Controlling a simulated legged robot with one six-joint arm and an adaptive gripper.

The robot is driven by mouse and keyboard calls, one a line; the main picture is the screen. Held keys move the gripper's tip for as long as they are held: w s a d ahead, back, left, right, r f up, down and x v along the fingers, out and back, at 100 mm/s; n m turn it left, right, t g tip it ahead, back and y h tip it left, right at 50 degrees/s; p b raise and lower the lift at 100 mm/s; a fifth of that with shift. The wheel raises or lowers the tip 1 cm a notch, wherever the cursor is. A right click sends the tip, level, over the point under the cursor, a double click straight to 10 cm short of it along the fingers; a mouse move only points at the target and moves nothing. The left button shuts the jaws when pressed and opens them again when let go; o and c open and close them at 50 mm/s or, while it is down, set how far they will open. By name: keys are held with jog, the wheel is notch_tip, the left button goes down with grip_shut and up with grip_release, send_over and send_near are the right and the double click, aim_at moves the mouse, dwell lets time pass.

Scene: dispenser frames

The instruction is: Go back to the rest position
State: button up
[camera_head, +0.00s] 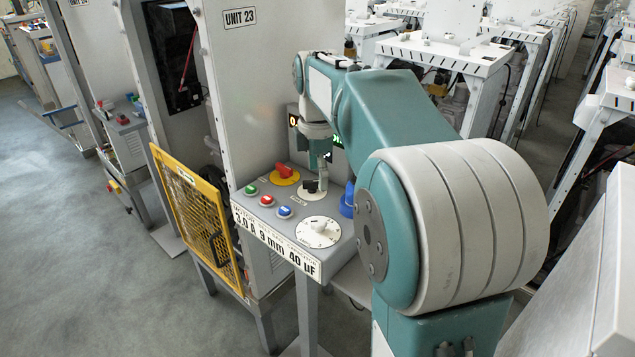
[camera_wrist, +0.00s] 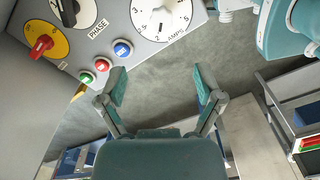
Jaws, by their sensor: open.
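My arm reaches from the right of the head view over the control panel (camera_head: 262,212) of the dispenser frame marked UNIT 23. My gripper (camera_head: 322,182) hangs pointing down over the panel, near the black phase knob, and my forearm hides part of it. In the wrist view my gripper (camera_wrist: 160,88) is open, with two teal finger pads apart and nothing between them. Grey floor shows beyond the pads. The panel lies ahead in that view, with the white AMPS dial (camera_wrist: 163,14) above the gap between the fingers. I cannot tell whether a finger touches anything.
A yellow mesh guard (camera_head: 197,220) stands at left. More frames (camera_head: 447,52) stand behind. Open floor (camera_head: 80,240) lies left.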

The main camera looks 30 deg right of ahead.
dwell(0.4)
jog(key=s+a+f+m+t, duration=0.2)
jog(key=s+a+m, duration=0.4)
jog(key=s, duration=0.4)
jog(key=s+a+f+m+t, duration=0.3)
jog(key=s+a+m, duration=0.4)
jog(key=s+m, duration=0.2)
jog(key=shift+s+t, duration=0.3)
jog(key=shift+s, duration=0.05)
